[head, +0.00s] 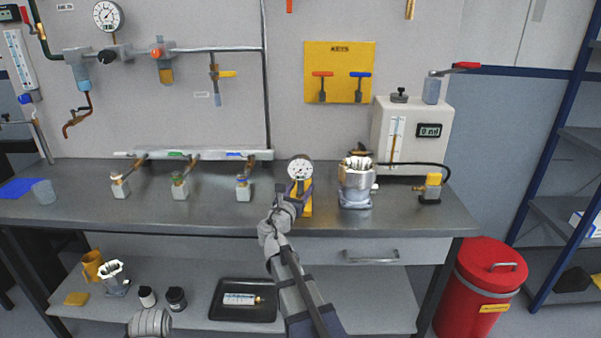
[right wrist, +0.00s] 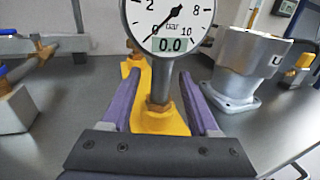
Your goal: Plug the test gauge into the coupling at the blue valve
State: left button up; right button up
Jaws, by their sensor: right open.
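The test gauge (head: 300,168) has a round white dial and stands upright in a yellow holder (head: 307,208) on the bench. The right wrist view shows its dial (right wrist: 168,18) reading 0.0 bar, with its stem going down to a brass fitting. My right gripper (head: 297,188) is open around the stem. Its purple fingers (right wrist: 160,92) are on either side, with gaps between them and the stem. The blue valve (head: 243,182) sits on a grey block left of the gauge. Its coupling is too small to make out.
Right of the gauge stand a metal housing (head: 356,185) and a beige instrument box (head: 413,135) with a black hose. The front bench strip is clear.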

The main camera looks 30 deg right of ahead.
grip_shut()
dwell(0.5)
